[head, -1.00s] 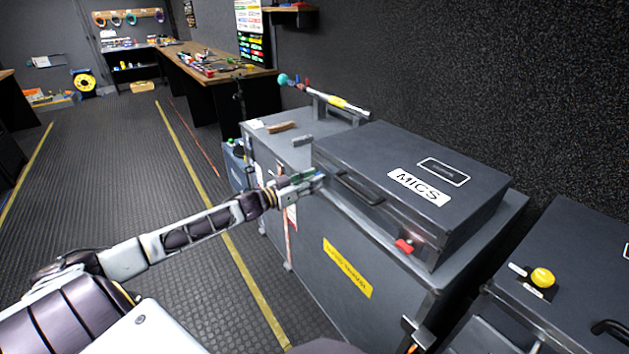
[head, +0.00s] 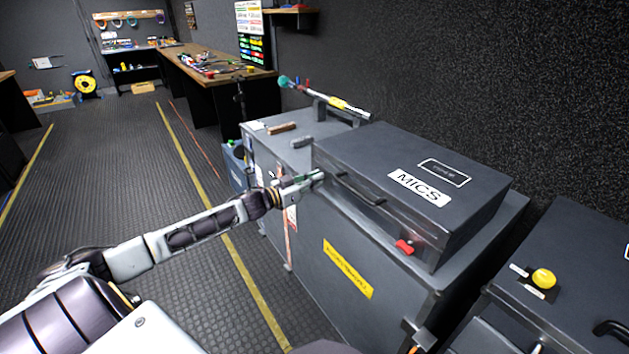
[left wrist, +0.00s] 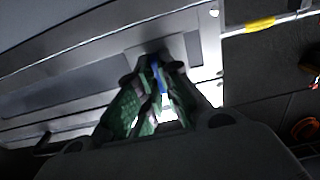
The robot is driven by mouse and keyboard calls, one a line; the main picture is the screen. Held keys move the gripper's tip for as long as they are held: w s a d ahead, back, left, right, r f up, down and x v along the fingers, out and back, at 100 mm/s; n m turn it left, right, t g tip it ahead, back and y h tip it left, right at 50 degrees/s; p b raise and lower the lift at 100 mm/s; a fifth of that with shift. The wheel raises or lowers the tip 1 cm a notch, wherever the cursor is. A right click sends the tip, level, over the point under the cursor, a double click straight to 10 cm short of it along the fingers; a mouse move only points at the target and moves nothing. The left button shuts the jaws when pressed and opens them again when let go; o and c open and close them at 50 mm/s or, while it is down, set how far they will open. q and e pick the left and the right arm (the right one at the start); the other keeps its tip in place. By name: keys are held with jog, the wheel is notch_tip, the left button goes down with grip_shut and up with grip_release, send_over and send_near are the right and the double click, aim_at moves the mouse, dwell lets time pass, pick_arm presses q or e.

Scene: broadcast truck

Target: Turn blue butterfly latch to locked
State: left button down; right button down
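The dark grey case labelled MICS (head: 345,152) lies closed on a grey cabinet. Its red latch (head: 404,247) shows at the near right of the front face. The blue butterfly latch (left wrist: 158,76) shows in the left wrist view as a small blue piece between my fingertips; in the head view my gripper hides it. My left gripper (head: 312,179) is at the far left end of the case front. In the left wrist view its green-padded fingers (left wrist: 157,82) converge on the blue piece and appear shut on it. The latch's exact angle is hidden. My right gripper is not in view.
The case handle (head: 360,190) is just right of my gripper. The grey cabinet (head: 310,240) carries a yellow label. Another case with a yellow knob (head: 543,278) stands at right. A microphone-like rod (head: 335,101) lies behind. The floor at left is clear.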

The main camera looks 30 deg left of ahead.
pick_arm(q)
jog(key=shift+r+m, duration=0.1)
jog(key=shift+m, duration=0.2)
jog(key=m+p, duration=0.6)
jog(key=m, duration=1.1)
jog(key=shift+d+p, duration=0.2)
jog(key=shift+p, duration=0.2)
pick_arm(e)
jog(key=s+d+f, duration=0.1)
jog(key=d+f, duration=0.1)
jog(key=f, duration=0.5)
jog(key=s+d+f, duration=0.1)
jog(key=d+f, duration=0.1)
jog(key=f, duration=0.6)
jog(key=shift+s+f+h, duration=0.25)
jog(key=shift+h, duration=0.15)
pick_arm(q)
jog(key=shift+m, duration=0.4)
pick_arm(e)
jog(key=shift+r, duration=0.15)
